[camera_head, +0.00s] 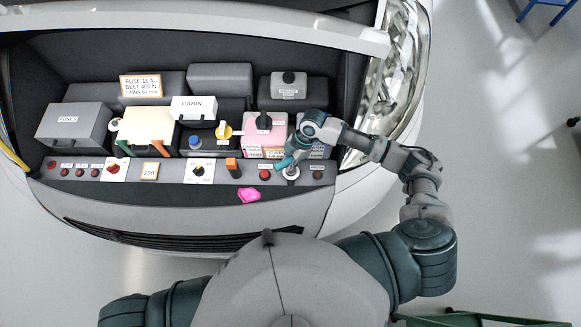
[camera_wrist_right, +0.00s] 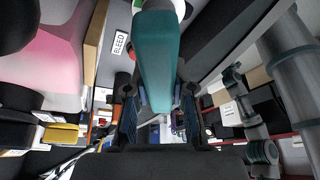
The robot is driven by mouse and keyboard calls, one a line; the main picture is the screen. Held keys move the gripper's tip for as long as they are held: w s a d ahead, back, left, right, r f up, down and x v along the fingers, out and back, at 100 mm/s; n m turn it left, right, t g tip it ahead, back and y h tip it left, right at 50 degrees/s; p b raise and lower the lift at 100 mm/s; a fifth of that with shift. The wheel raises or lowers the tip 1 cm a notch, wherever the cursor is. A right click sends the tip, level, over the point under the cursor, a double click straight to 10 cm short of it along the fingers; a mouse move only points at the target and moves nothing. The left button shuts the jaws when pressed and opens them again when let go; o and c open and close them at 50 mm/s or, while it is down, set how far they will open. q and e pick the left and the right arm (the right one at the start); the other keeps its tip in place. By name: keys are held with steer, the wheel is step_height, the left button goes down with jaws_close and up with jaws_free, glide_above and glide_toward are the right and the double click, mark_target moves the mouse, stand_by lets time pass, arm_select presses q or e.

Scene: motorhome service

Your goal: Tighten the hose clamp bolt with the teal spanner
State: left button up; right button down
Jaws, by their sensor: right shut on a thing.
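The teal spanner (camera_head: 283,163) is in my right gripper (camera_head: 298,152), over the right part of the front panel. In the right wrist view the spanner (camera_wrist_right: 165,62) runs away from between the two fingers (camera_wrist_right: 160,105), which are shut on it. Its far end reaches a pale round part at the top edge of that view. In the head view a round grey fitting (camera_head: 291,173) on the panel lies just under the spanner and looks like the hose clamp place. The bolt itself is hidden or too small to tell. My left gripper is not in view.
A pink tank (camera_head: 263,134) stands left of my right gripper, near a "BLEED" label (camera_wrist_right: 120,43). A pink cloth (camera_head: 248,195) lies on the front edge. A grey fuse box (camera_head: 73,125), a yellow knob (camera_head: 224,130) and a red knob (camera_head: 113,169) are further left. The headlight (camera_head: 396,80) is at right.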

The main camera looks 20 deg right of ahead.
steer(key=shift+r+m+p, duration=0.1)
steer(key=shift+m+p, duration=0.2)
steer(key=shift+m, duration=0.1)
steer(key=shift+w+m+t, duration=0.1)
steer(key=shift+m+t, duration=0.3)
steer(key=shift+m, duration=0.2)
steer(key=shift+w+m+t, duration=0.1)
steer(key=shift+m+t, duration=0.4)
steer(key=shift+m, duration=0.7)
steer(key=shift+m+t, duration=0.3)
steer(key=shift+m, duration=0.6)
steer(key=shift+r, duration=1.7)
